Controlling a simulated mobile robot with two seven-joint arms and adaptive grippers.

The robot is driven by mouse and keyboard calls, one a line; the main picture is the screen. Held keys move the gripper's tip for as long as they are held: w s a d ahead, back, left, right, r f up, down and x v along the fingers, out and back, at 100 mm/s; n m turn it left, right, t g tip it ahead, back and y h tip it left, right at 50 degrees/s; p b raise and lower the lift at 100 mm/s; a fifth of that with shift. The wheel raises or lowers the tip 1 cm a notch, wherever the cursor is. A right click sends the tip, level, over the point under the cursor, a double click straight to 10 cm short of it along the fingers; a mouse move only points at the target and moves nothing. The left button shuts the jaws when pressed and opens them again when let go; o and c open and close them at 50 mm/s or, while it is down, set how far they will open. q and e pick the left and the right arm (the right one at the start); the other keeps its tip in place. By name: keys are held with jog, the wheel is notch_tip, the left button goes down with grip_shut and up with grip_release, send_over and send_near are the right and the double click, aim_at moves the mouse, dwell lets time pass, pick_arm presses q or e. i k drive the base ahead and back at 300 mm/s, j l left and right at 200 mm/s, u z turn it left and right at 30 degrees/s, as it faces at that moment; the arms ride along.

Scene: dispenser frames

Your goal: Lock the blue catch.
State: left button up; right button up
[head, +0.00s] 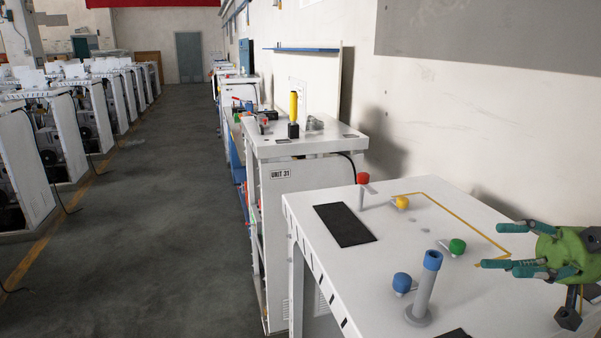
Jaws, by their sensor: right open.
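The blue catch (402,283) shows as a round blue knob near the front of the white cabinet top (330,255). Whether it is locked cannot be told from here. My right gripper (500,247), green with teal fingers, is open and empty at the right edge. It is to the right of the blue catch and apart from it, with its fingers pointing left. My left gripper is not in view.
Similar knobs in green (457,247), yellow (401,203) and red (363,178) sit farther back on the same top, with a thin grey pin near the red one. A black pad (345,225) lies at the left. Another cabinet (300,150) stands behind; the aisle left is clear.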

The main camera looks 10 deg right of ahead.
aim_at(403, 283)
jog(key=k+j, duration=0.25)
jog(key=j, duration=0.15)
jog(key=k+j, duration=0.55)
jog(key=j, duration=0.25)
jog(key=k+j, duration=0.25)
jog(key=j, duration=0.15)
